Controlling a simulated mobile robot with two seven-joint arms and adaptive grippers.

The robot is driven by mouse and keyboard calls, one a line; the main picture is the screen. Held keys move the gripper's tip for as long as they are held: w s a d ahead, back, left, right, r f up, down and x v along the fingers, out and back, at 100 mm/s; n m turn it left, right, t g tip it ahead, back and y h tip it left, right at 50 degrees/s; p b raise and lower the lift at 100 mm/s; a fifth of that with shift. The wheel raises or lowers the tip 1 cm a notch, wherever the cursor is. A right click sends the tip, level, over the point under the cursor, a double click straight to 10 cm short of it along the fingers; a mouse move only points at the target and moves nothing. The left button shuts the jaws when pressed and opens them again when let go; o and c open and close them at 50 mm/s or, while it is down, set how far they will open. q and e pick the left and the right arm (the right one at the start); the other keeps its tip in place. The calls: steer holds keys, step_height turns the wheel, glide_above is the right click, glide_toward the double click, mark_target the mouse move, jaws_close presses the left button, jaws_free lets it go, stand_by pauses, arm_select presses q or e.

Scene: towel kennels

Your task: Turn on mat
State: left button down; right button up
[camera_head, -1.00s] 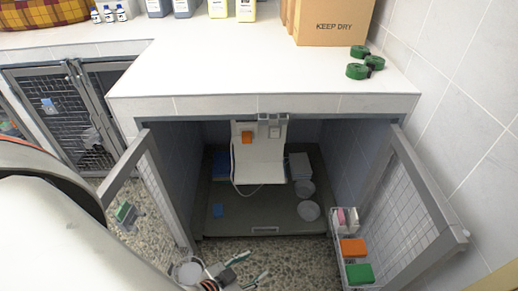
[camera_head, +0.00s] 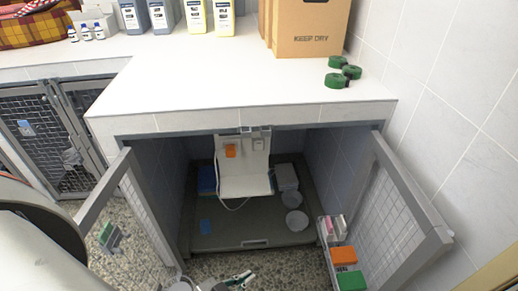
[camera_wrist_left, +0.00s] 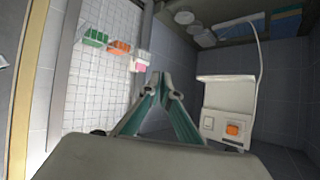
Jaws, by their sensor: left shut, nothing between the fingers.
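A white panel (camera_head: 246,178) hangs upright inside the open kennel in the head view, with a cable looping from it. It carries an orange square (camera_head: 231,151) and a small white switch plate (camera_head: 259,144). In the left wrist view the panel (camera_wrist_left: 228,94) appears upside down, with the orange square (camera_wrist_left: 232,128) beside the white plate (camera_wrist_left: 208,123). I cannot tell whether this panel is the mat. My left gripper (camera_head: 244,279) is at the bottom of the head view, in front of the kennel. Its fingertips (camera_wrist_left: 164,86) meet, apart from the panel. My right gripper is not seen.
Open mesh doors flank the kennel, left (camera_head: 148,215) and right (camera_head: 385,215). Two bowls (camera_head: 297,220) and a white box (camera_head: 287,177) sit inside. The counter (camera_head: 235,85) overhangs the opening.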

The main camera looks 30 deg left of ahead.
arm_select(q)
steer(key=w+d+r+n+t+b, duration=0.2)
steer(key=w+r+n+t, duration=0.25)
steer(key=w, duration=0.35)
steer(key=w+d+r+n+t+b, duration=0.1)
steer(key=w+r+n+t+b, duration=0.2)
steer(key=w+r, duration=0.45)
steer(key=w+a+n+g+y+b, duration=0.1)
steer(key=w+a+n+y, duration=0.4)
steer(key=n, duration=0.5)
steer(key=w+a+n+g+y+b, duration=0.1)
steer(key=w+a+n+y+b, duration=0.2)
steer(key=w+a+n+y, duration=0.2)
steer(key=w+n+y, duration=0.3)
steer(key=n, duration=0.2)
steer(key=shift+a+f+n+b, duration=0.3)
steer(key=shift+f+n+b, duration=0.05)
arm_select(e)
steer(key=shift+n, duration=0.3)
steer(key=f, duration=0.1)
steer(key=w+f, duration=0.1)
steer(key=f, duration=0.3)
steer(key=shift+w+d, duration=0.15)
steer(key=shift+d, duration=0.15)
arm_select(q)
steer(key=shift+w, duration=0.1)
